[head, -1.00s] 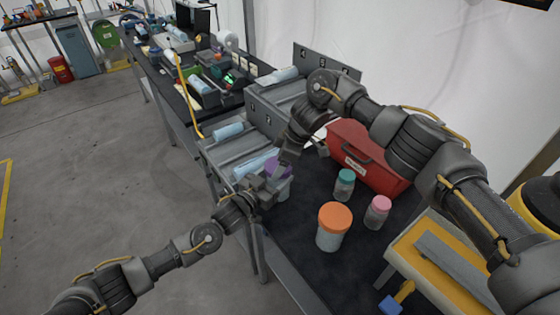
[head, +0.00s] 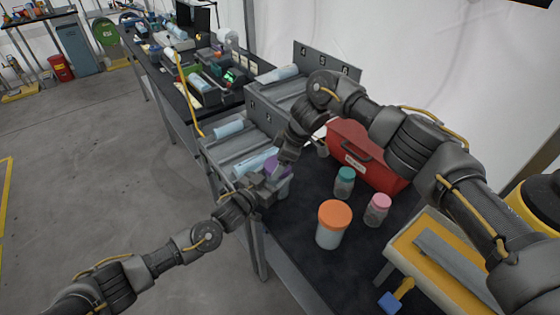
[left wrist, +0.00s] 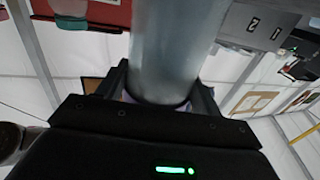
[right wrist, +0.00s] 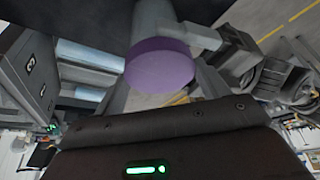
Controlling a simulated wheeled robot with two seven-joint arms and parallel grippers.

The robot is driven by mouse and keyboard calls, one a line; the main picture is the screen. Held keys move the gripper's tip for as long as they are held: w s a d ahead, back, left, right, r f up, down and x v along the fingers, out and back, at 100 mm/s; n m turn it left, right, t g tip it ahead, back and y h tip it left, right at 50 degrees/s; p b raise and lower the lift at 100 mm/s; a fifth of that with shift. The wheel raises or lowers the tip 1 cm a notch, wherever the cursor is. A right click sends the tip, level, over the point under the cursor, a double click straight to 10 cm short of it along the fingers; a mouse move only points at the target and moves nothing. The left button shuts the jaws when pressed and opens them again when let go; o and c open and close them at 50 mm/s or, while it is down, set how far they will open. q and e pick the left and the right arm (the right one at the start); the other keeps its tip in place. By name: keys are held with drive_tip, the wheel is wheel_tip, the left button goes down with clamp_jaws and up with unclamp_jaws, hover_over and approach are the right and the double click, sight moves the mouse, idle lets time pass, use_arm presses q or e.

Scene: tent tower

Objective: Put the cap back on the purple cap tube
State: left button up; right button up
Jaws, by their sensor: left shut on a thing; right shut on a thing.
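The tube with the purple cap (head: 281,169) is between my two grippers, over the near left side of the dark table. My left gripper (head: 268,182) is shut on the translucent tube body (left wrist: 178,45), which shows large between its fingers in the left wrist view. My right gripper (head: 285,160) comes from above and is shut on the purple cap (right wrist: 160,66). In the right wrist view the cap lies in line with the tube (right wrist: 154,20) and against its end. I cannot tell whether it is fully seated. The fingers partly hide the cap in the head view.
Orange-capped (head: 334,222), teal-capped (head: 344,182) and pink-capped (head: 377,210) jars stand on the dark table. A red toolbox (head: 368,158) is behind them. Grey numbered racks (head: 262,112) with pale blue tubes stand at the back left. A yellow box (head: 440,265) is at right.

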use_arm(q)
drive_tip(key=shift+s+d+r, duration=0.1)
drive_tip(key=shift+d+r, duration=0.05)
use_arm(e)
drive_tip(key=shift+s+d+f, duration=0.1)
drive_tip(key=shift+d+f, duration=0.05)
drive_tip(key=shift+f, duration=0.25)
drive_tip(key=o, duration=0.7)
drive_tip(key=shift+r, duration=0.2)
drive_tip(key=shift+v, duration=1.95)
drive_tip(key=shift+c, duration=0.4)
